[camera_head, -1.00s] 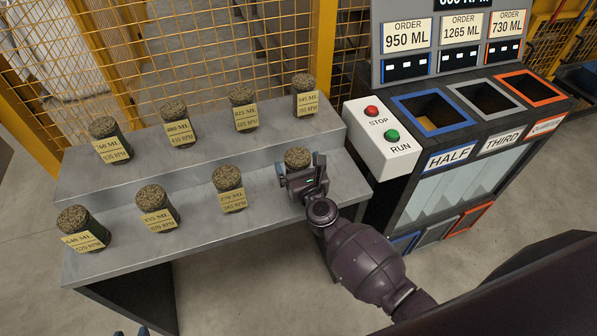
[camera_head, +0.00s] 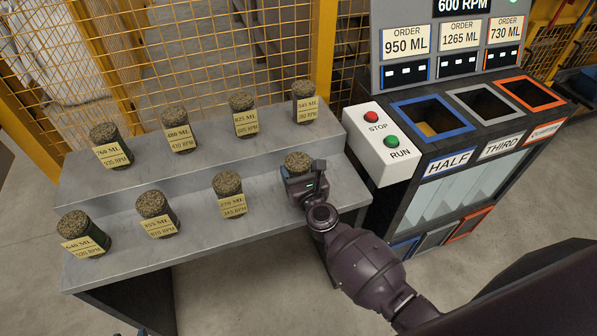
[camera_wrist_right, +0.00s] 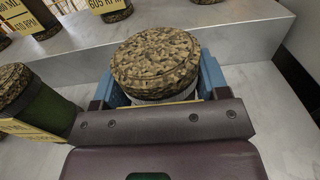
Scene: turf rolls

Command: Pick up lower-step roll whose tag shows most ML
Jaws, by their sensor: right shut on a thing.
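The gripped turf roll (camera_head: 297,161) stands at the right end of the lower step, its tag hidden behind my right gripper (camera_head: 300,178). In the right wrist view the roll's mottled top (camera_wrist_right: 155,62) sits between the blue jaws of the right gripper (camera_wrist_right: 160,92), shut on it. The other lower-step rolls are the far-left roll (camera_head: 75,226) tagged about 640 ML, the second roll (camera_head: 152,204) tagged about 855 ML, and the third roll (camera_head: 228,184), whose tag reads perhaps 270 ML. My left gripper is out of view.
The upper step holds the 760 ML roll (camera_head: 106,136), the 480 ML roll (camera_head: 176,119), the 825 ML roll (camera_head: 242,103) and the 545 ML roll (camera_head: 303,91). A stop/run box (camera_head: 383,168) and the bin machine (camera_head: 450,175) stand close at right. The lower step's front (camera_head: 185,240) is bare.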

